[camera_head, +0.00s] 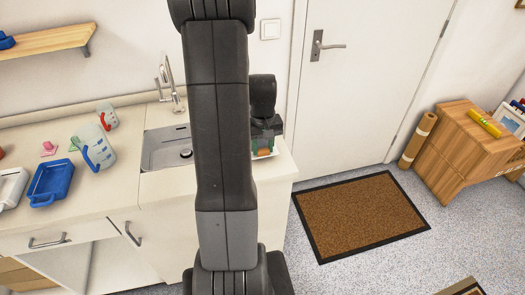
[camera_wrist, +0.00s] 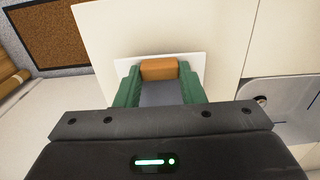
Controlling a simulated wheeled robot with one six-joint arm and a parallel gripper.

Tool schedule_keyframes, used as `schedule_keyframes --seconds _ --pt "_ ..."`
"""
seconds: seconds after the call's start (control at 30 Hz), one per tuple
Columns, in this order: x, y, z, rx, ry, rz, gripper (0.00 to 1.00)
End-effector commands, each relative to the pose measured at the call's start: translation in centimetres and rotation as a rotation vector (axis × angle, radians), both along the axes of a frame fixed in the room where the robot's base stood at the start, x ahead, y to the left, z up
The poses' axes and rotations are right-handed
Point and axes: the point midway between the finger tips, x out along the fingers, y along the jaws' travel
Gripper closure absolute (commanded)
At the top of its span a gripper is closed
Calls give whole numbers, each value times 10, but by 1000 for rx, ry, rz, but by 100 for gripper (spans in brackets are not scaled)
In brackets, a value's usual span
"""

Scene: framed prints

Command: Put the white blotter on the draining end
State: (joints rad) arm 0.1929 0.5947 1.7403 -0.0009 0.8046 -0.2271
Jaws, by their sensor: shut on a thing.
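The white blotter shows in the wrist view (camera_wrist: 120,66) as a flat white piece with an orange-brown block on it. My gripper (camera_wrist: 160,78) has green fingers on either side of that block and is shut on it. In the head view my gripper (camera_head: 264,142) is over the counter right of the sink, and a sliver of the blotter (camera_head: 272,154) shows beneath it. The draining end (camera_head: 277,174) is the pale counter end right of the sink. I cannot tell whether the blotter touches it. My arm hides part of the sink side.
The sink (camera_head: 166,148) with its tap (camera_head: 170,85) lies left of my arm. A blue tray (camera_head: 52,184), measuring jug (camera_head: 93,148) and mug (camera_head: 107,116) stand on the left counter. A brown doormat (camera_head: 360,215) lies on the floor beyond the counter's right edge.

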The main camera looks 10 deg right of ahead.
Motion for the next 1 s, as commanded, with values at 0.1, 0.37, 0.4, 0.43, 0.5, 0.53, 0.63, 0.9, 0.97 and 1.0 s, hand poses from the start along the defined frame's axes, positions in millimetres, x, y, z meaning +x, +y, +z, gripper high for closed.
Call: schedule_keyframes --seconds 0.1,0.37,0.4,0.43,0.5,0.53,0.63,0.9,0.97,1.0 --pt "-1 0 -17 1 6 0 87" --pt "0 0 -26 0 1 0 87" --pt "0 0 -26 0 1 0 87" --pt "0 0 -26 0 1 0 87" --pt "0 0 -27 0 1 0 87" --pt "0 0 -28 0 1 0 87" --pt "0 0 -29 0 1 0 57" --pt "0 0 -28 0 1 0 43" --pt "0 0 -28 0 1 0 43" --pt "0 0 -27 0 1 0 43"
